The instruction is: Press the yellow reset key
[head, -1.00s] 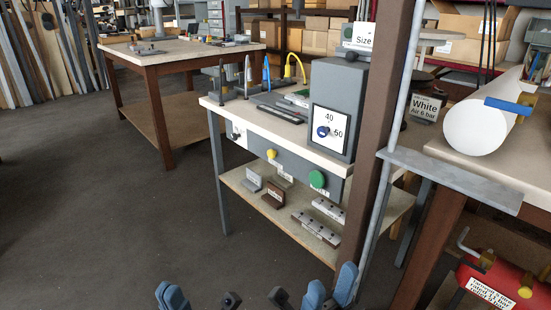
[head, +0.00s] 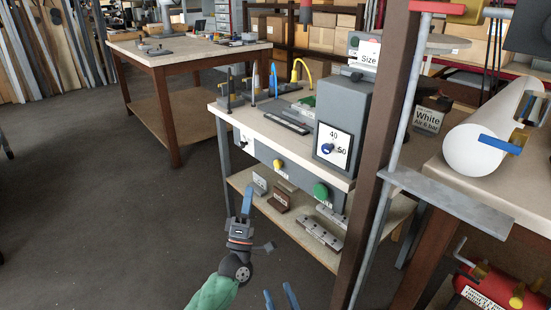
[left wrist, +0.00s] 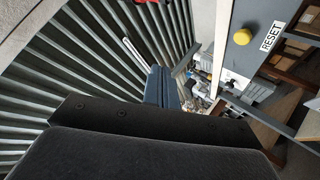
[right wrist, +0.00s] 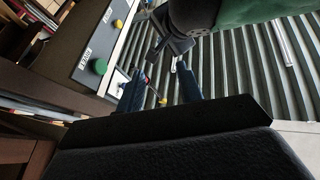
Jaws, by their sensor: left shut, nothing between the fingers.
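The yellow reset key (head: 278,164) is a round button on the grey front panel under the bench top. In the left wrist view the yellow key (left wrist: 242,37) sits beside a white RESET label (left wrist: 272,35). It also shows in the right wrist view (right wrist: 118,24). My left gripper (head: 248,192) is shut and empty, its blue fingers pointing up, below and left of the key in the picture and apart from it. My right gripper (head: 280,298) is low at the bottom edge, its blue fingers apart with nothing seen between them.
A larger green button (head: 321,191) is right of the key on the same panel. A grey box with a dial card (head: 333,146) stands on the bench top. A lower shelf (head: 330,257) holds small metal parts. A brown post (head: 377,150) stands at right. The floor at left is clear.

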